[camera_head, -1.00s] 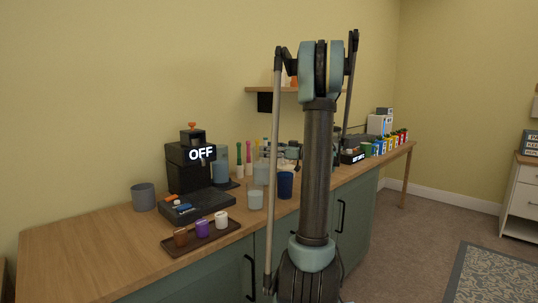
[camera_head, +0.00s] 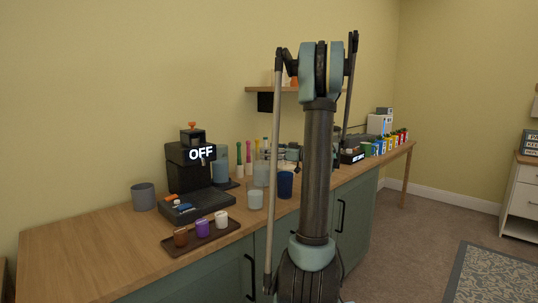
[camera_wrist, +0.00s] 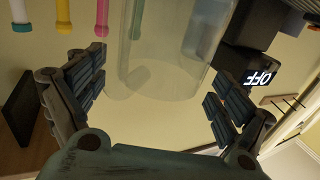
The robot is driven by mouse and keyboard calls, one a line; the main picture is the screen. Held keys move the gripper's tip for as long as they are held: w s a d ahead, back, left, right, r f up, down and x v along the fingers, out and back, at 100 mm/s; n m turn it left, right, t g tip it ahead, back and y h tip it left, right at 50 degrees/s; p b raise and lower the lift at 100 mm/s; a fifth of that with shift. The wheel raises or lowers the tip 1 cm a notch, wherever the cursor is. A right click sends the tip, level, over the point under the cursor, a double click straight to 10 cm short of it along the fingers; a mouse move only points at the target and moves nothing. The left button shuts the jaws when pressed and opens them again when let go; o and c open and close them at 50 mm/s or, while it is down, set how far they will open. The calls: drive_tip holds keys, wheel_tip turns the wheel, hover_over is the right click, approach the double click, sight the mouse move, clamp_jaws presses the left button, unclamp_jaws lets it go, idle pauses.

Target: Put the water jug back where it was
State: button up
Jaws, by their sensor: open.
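The clear water jug (camera_wrist: 150,55) is between the spread fingers of my gripper (camera_wrist: 150,105) in the wrist view, which is turned upside down. The fingers stand apart on either side, with visible gaps to the jug. In the head view the see-through jug (camera_head: 262,173) appears upright on the wooden counter (camera_head: 85,240), behind a frosted cup. My gripper shows there only in part, just right of the jug, and my arm hides much of that area.
A black machine reading OFF (camera_head: 190,165) and a grey cup (camera_head: 143,196) stand left. A tray (camera_head: 210,238) with three small cups lies in front. A frosted cup (camera_head: 255,199) and a blue cup (camera_head: 285,185) are close by. Colourful-handled utensils (camera_head: 239,160) stand behind. The counter's left end is clear.

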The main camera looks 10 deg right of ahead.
drive_tip(key=v, duration=1.2)
